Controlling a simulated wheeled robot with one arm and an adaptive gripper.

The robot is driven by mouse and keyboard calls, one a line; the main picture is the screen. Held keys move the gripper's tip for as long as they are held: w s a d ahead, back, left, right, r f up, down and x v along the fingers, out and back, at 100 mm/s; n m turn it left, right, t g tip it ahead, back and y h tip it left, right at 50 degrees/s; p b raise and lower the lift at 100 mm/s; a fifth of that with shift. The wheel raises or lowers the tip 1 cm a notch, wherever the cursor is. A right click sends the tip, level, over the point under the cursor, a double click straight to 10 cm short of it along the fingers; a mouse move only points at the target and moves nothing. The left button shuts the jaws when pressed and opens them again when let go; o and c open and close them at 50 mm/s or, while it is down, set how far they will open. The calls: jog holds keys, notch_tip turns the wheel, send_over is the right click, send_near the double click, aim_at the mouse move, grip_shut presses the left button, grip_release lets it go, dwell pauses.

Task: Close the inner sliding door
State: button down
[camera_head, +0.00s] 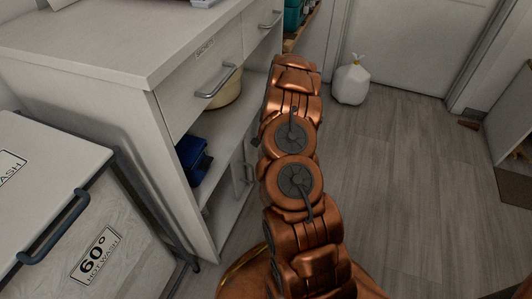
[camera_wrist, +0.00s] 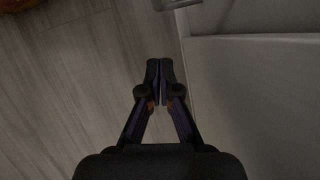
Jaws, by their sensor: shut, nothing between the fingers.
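My gripper (camera_wrist: 160,66) is shut and empty in the wrist view, with its fingertips close together over the floor beside a pale cabinet front (camera_wrist: 255,100). In the head view my copper arm hides the gripper. A pale lower door panel (camera_head: 238,172) with a small grey handle shows in the white cabinet's lower part, partly behind my arm. Left of it the lower compartment is open. I cannot tell for sure that this panel is the inner sliding door. A grey metal piece (camera_wrist: 174,4), perhaps a handle, shows at the top of the wrist view, apart from my fingertips.
The white cabinet (camera_head: 85,45) has drawers with metal handles. A blue container (camera_head: 191,160) and a cream bowl (camera_head: 228,92) sit on its open shelves. A hot-wash hamper (camera_head: 55,170) stands at the left.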

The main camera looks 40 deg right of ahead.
jog(key=shift+s+a+f+b, duration=0.3)
jog(key=shift+a, duration=0.45)
jog(key=shift+s+a+f+b, duration=0.3)
jog(key=shift+a+b, duration=0.05)
jog(key=shift+a, duration=0.35)
jog(key=shift+s+a+f+b, duration=0.3)
jog(key=shift+a, duration=0.45)
